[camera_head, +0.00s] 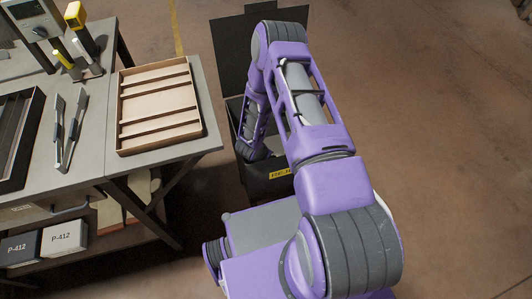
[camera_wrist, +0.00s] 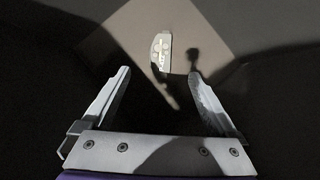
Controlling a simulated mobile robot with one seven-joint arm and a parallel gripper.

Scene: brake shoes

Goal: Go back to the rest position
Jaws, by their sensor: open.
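My gripper (camera_wrist: 160,95) shows in the wrist view with its two fingers spread wide and nothing between them. It points down into a dark open bin (camera_head: 268,182). A small pale brake shoe (camera_wrist: 160,52) lies on the bin's floor beyond the fingertips, apart from them. In the head view my arm reaches over the bin, and the gripper itself is hidden down inside it. The bin's lid stands open at the back.
A workbench (camera_head: 160,157) stands to the left, with a wooden slotted tray (camera_head: 158,102) near its right edge. Tongs-like tools (camera_head: 70,133) and a dark tray (camera_head: 14,150) lie farther left. Boxes marked P-412 (camera_head: 63,238) sit on the lower shelf. The floor (camera_head: 450,120) at the right is clear.

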